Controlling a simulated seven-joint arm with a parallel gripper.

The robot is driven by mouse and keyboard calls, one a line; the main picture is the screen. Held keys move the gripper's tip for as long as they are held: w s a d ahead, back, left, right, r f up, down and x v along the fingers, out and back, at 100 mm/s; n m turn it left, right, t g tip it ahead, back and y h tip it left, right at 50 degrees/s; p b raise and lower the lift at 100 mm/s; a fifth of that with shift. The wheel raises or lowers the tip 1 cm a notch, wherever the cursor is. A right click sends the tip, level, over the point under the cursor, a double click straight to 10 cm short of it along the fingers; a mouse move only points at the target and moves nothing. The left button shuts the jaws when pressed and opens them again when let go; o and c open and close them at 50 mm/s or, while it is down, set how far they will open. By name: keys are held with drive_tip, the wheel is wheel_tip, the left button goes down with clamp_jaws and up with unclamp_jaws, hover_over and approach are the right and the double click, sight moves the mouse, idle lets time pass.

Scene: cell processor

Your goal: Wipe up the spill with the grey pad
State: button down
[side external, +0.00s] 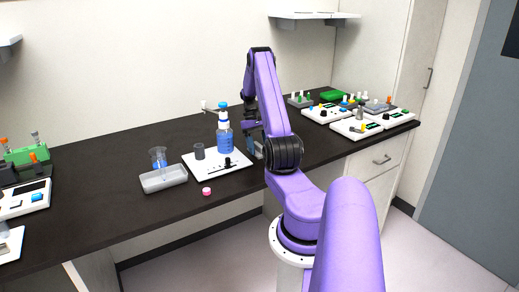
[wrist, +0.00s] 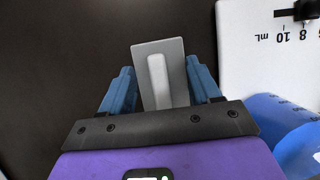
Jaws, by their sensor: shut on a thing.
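The grey pad (wrist: 174,58) is a flat rectangle with a raised lighter grip bar, seen in the wrist view. My gripper (wrist: 161,84) has blue fingers on both sides of the pad and is shut on it. Bare dark bench shows around the pad. In the side view my gripper (side external: 253,148) is low over the bench, just right of the white board, partly hidden by my arm. The pad cannot be made out there. I cannot make out the spill in either view.
A blue bottle (side external: 223,141) stands on the white board (side external: 234,176), close to my gripper. Several devices (side external: 325,113) crowd the right end. The bench front is mostly clear.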

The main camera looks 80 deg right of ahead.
drive_tip(key=d, duration=1)
drive_tip(key=shift+d, duration=0.25)
wheel_tip(320, 180, up, 8)
drive_tip(key=shift+a+r, duration=0.1)
